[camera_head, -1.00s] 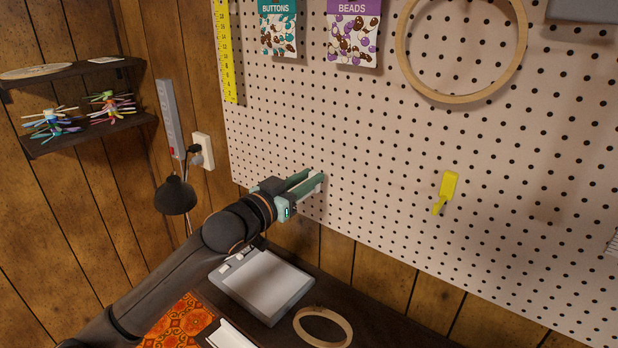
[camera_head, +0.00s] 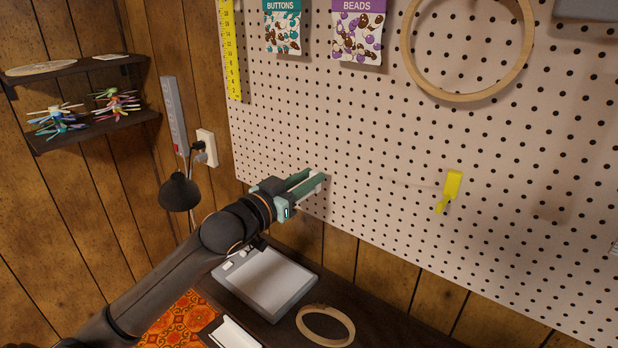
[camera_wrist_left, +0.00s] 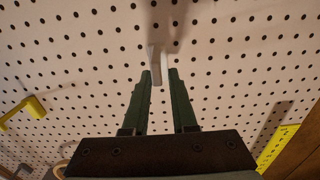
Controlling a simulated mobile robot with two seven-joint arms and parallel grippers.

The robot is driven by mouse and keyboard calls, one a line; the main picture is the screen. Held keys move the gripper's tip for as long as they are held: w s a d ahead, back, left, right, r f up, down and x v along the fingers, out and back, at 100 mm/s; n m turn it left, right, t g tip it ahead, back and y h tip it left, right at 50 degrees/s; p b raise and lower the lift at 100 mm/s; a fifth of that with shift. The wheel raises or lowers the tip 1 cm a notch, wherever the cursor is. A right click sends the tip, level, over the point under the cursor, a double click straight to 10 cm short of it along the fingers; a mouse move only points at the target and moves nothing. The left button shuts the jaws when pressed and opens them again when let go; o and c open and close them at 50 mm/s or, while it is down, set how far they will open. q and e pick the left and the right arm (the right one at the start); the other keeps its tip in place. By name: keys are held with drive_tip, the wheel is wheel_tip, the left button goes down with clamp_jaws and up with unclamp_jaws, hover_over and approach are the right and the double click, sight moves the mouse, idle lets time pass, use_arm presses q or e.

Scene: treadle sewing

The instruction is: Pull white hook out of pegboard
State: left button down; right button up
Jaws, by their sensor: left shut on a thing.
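The white hook (camera_head: 317,187) is at the lower left part of the pegboard (camera_head: 390,150), mostly hidden by my fingers in the head view. In the left wrist view the white hook (camera_wrist_left: 155,62) stands against the pegboard (camera_wrist_left: 230,60), between and just beyond the fingertips. My left gripper (camera_head: 314,177) is shut on it, with green fingers pointing at the board; its fingertips also show in the left wrist view (camera_wrist_left: 159,77). I cannot tell whether the hook is still seated in the holes. My right gripper is not in view.
A yellow hook (camera_head: 450,190) hangs on the board to the right. A large wooden hoop (camera_head: 465,97) and a yellow ruler (camera_head: 231,60) are above. A black lamp (camera_head: 179,192) stands left of my arm. Below are a grey tray (camera_head: 295,302) and a small hoop (camera_head: 326,340).

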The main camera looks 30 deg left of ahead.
use_arm(q)
drive_tip(key=shift+s+a, duration=0.2)
drive_tip(key=shift+s, duration=2.15)
